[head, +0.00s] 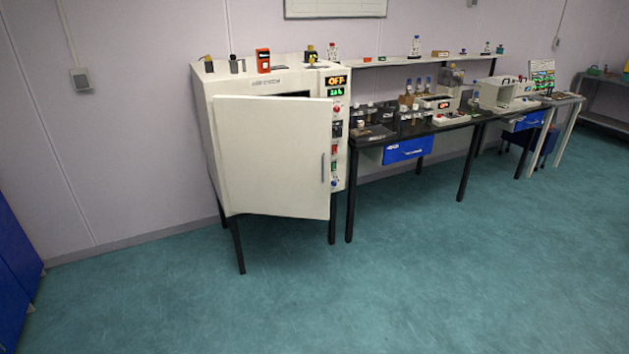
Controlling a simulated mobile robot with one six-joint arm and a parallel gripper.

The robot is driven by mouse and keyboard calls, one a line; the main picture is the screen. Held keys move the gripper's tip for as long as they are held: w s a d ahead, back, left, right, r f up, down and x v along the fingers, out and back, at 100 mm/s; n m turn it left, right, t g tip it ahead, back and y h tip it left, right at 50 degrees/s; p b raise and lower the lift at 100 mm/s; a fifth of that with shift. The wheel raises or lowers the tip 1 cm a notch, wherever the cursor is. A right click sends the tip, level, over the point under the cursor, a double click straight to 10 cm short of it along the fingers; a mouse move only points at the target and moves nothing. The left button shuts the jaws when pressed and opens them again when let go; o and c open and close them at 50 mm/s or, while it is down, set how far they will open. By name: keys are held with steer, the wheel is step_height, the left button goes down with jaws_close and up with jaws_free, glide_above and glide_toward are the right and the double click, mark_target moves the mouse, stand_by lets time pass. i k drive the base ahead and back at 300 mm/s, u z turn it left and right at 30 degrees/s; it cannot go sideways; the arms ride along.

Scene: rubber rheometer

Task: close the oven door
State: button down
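The oven (205,115) is a white cabinet on dark legs against the wall. Its door (270,155) is a large white panel that stands partly open, with a dark gap showing above its top edge. A grey vertical handle (323,168) is near the door's right edge. The control panel (336,130) on the oven's right side shows lit displays, the upper one reading "OFF". The oven's inside is mostly hidden by the door. My gripper is not in view.
Small objects, including an orange device (263,61), stand on the oven's top. A black bench (440,124) with bottles and instruments adjoins the oven on the right. Blue cabinets (14,270) stand at the left edge. The green floor (330,295) in front is clear.

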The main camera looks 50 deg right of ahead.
mark_target(276, 152)
steer(key=i, duration=0.9)
steer(key=z, duration=0.05)
